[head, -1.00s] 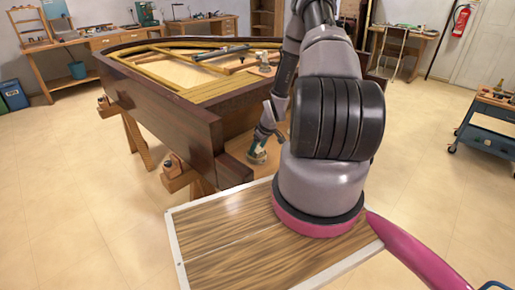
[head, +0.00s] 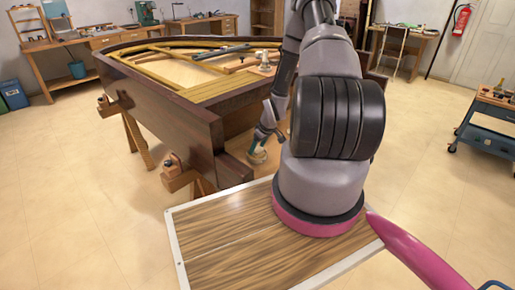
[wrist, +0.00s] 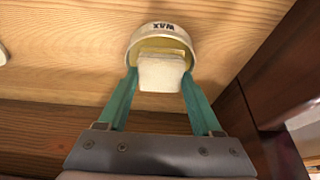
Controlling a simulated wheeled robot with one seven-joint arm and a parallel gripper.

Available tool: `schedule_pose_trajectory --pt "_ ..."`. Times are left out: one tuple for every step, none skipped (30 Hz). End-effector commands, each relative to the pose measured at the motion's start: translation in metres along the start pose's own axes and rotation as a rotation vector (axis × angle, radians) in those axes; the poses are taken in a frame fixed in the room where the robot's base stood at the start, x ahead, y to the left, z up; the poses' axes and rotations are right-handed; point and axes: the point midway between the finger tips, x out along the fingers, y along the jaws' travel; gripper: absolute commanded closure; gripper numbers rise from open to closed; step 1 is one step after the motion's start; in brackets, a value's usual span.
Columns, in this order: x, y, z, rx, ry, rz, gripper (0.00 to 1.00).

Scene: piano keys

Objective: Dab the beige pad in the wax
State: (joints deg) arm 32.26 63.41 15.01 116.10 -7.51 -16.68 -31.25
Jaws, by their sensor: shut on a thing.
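The wax tin (wrist: 163,36), a round pale container marked WAX, stands on the light wooden surface in the wrist view. Its yellowish inside shows behind the beige pad (wrist: 160,73), a small pale block. My gripper (wrist: 160,80) is shut on the pad, with one green finger on each side. The pad overlaps the near part of the tin's opening; its underside is hidden, so I cannot tell whether it touches the wax. In the head view the tin (head: 257,158) is small and partly hidden by my gripper.
The dark piano case (head: 170,115) stands left of my arm, and a dark wooden wall (wrist: 285,65) rises close on the right in the wrist view. Tools lie on top of the piano. Open floor (head: 80,200) is at the left.

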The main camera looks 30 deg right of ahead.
Motion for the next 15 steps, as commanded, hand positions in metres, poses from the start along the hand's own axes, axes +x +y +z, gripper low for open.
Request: schedule_pose_trajectory --pt "-0.004 0.001 -0.002 -0.001 0.002 0.001 0.78" --pt "-0.007 0.001 -0.004 -0.001 0.002 0.002 0.78" --pt "-0.010 0.001 -0.005 0.000 0.002 0.002 0.78" --pt "-0.013 0.001 -0.006 0.000 0.003 0.002 0.78" --pt "-0.015 0.001 -0.007 0.000 0.002 0.002 0.78" --pt "-0.018 0.001 -0.008 0.000 0.002 0.002 0.78" --pt "-0.020 0.001 -0.009 0.000 0.003 0.002 0.78" --pt "-0.022 0.001 -0.010 0.000 0.003 0.003 0.78" --pt "-0.025 0.001 -0.012 0.000 0.004 0.003 0.78" --pt "-0.028 0.001 -0.013 0.000 0.004 0.002 0.78" --pt "-0.030 0.001 -0.013 -0.001 0.004 0.002 0.78" --pt "-0.033 0.001 -0.015 -0.001 0.004 0.002 0.78" --pt "-0.035 0.001 -0.016 -0.001 0.004 0.002 0.78" --pt "-0.037 0.001 -0.017 -0.001 0.004 0.003 0.78" --pt "-0.040 0.001 -0.018 -0.001 0.003 0.002 0.78"
